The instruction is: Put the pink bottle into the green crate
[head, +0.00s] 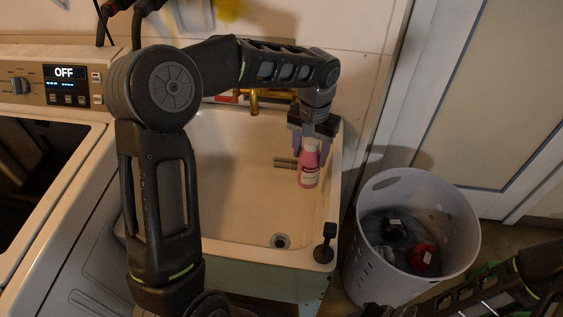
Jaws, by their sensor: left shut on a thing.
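The pink bottle (309,173) with a pale label hangs upright over the right side of the utility sink. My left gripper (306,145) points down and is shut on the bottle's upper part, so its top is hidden. I cannot tell whether its base touches the sink.
The white sink (250,205) has a brass tap (254,101) at the back and a black fitting (326,245) on its front right corner. A white laundry basket (460,235) with dark and red items stands to the right. A washer (60,85) is at left.

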